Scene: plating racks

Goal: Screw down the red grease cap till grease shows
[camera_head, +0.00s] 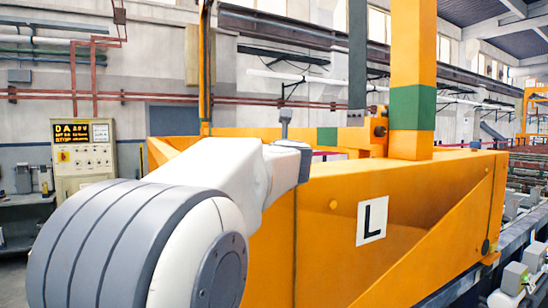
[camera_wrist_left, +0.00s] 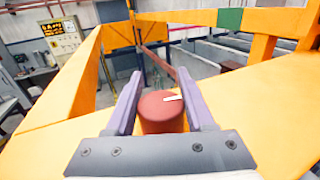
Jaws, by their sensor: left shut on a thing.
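In the left wrist view the red grease cap (camera_wrist_left: 160,113) is a short round cylinder with a white mark on the right part of its top. My left gripper (camera_wrist_left: 159,80) has its two purple fingers on either side of the cap and is shut on it. The cap's lower part and base are hidden behind the gripper body, and no grease shows. In the head view my left arm reaches in from the left to the yellow frame (camera_head: 430,210). The fingers and the cap are hidden there behind my wrist. My right gripper is in neither view.
The yellow frame carries a plate with a black L (camera_head: 372,221) and an upright post with a green band (camera_head: 412,108). A cabinet with a lit display (camera_head: 84,150) stands at the left. Racks and rails run along the right side.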

